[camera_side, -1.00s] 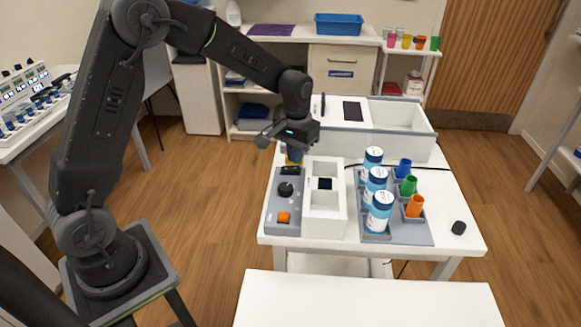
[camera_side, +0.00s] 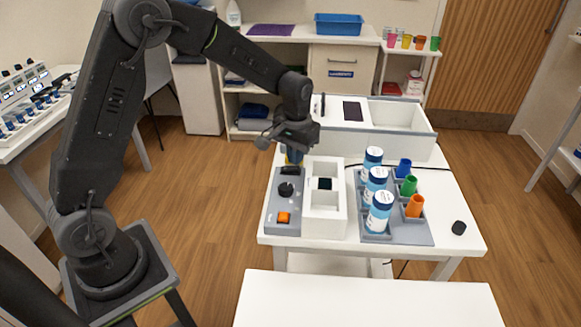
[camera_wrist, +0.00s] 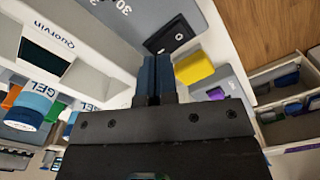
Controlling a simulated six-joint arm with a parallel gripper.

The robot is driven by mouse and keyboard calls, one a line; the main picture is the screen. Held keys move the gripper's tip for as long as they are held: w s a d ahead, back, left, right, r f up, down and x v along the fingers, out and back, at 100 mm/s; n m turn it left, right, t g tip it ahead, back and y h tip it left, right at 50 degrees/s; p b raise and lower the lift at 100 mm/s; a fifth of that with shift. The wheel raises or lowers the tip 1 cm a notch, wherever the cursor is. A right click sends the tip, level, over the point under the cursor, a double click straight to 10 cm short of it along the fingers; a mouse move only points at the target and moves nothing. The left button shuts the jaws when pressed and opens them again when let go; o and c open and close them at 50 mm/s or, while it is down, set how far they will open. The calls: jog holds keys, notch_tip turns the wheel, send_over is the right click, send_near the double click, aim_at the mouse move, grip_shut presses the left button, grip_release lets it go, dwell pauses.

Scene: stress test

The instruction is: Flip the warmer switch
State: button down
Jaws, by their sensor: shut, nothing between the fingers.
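The warmer (camera_side: 336,222) is a white box with two wells and a dark square panel, labelled "Quorvin" in the wrist view (camera_wrist: 80,62). Along its left side runs a grey control panel (camera_side: 272,208). The black rocker switch (camera_side: 290,171) is at the panel's far end, and also shows in the wrist view (camera_wrist: 169,36). A black knob (camera_side: 286,190) and an orange button (camera_side: 283,217) are nearer the front. My gripper (camera_side: 294,158) is shut and empty, its blue fingertips (camera_wrist: 156,62) pointing down close to the switch. I cannot tell whether they touch it.
A yellow block (camera_wrist: 194,67) sits right beside my fingers. Right of the warmer, a grey rack (camera_side: 408,232) holds several blue-and-white bottles (camera_side: 380,212) and coloured cups (camera_side: 415,206). A white bin (camera_side: 420,143) stands behind. A black cap (camera_side: 459,228) lies on the table's right.

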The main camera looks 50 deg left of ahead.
aim_at(296, 168)
jog(key=shift+f, duration=1.1)
dwell(0.4)
jog(key=shift+r, duration=3.55)
jog(key=shift+s+r, duration=0.2)
jog(key=shift+r, duration=0.1)
jog(key=s+d+r+m+t, duration=0.1)
jog(key=s+d+r+t, duration=0.2)
jog(key=s+r, duration=0.65)
jog(key=s+d+m+t, duration=0.1)
jog(key=s+m+t, duration=0.1)
jog(key=s, duration=1.2)
jog(key=shift+s+d+r+t, duration=0.3)
jog(key=shift+s+d+r, duration=0.05)
jog(key=shift+r, duration=0.1)
